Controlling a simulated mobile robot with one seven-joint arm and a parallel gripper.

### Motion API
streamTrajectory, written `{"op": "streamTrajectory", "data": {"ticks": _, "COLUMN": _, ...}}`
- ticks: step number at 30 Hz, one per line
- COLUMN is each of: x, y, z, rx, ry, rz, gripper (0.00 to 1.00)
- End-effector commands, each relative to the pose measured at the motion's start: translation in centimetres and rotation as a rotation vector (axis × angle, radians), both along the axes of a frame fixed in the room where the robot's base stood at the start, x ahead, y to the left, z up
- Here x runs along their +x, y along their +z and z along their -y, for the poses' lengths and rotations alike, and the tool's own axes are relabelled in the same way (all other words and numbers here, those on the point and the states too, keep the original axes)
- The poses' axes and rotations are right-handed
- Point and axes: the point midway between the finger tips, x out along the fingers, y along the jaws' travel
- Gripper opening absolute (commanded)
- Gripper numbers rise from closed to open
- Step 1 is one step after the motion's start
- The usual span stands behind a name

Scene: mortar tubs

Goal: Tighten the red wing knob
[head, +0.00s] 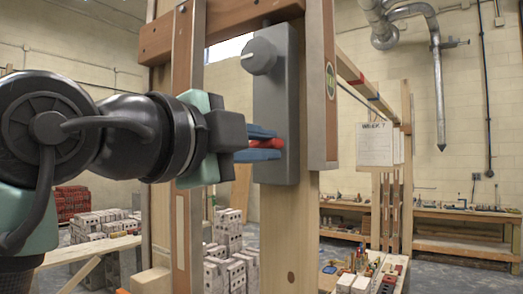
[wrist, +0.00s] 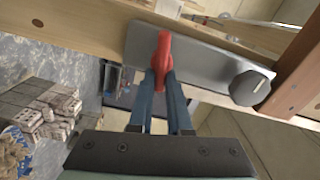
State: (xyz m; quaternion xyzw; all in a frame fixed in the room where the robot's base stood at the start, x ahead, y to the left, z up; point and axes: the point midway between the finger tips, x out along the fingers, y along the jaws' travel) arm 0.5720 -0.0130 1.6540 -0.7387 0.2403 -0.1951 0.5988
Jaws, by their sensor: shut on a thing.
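The red wing knob (head: 266,144) sits on the lower part of a grey panel (head: 275,95) fixed to a wooden post. My gripper (head: 262,143) reaches it from the left, with one blue finger above the knob and one below. In the wrist view the red wing knob (wrist: 163,55) shows between the tips of my gripper (wrist: 162,78), which is shut on it. Part of the knob is hidden by the fingers in the head view.
A grey round dial (head: 259,56) with a pale mark is on the upper part of the same panel; it also shows in the wrist view (wrist: 249,87). Wooden uprights (head: 187,120) stand close beside my gripper. Stacked blocks (head: 228,235) are below.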

Motion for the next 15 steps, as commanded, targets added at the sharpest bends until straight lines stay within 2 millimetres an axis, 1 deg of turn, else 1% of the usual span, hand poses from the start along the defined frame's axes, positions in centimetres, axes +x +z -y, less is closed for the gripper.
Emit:
{"op": "streamTrajectory", "data": {"ticks": 1, "x": 0.16, "y": -0.56, "z": -0.15, "rx": 0.03, "ry": 0.004, "rz": 0.01, "gripper": 0.0}}
{"op": "streamTrajectory", "data": {"ticks": 9, "x": 0.14, "y": -0.69, "z": -0.16, "rx": 0.14, "ry": 0.004, "rz": 0.09, "gripper": 0.0}}
{"op": "streamTrajectory", "data": {"ticks": 15, "x": 0.14, "y": -0.68, "z": -0.18, "rx": 0.175, "ry": 0.005, "rz": 0.117, "gripper": 0.0}}
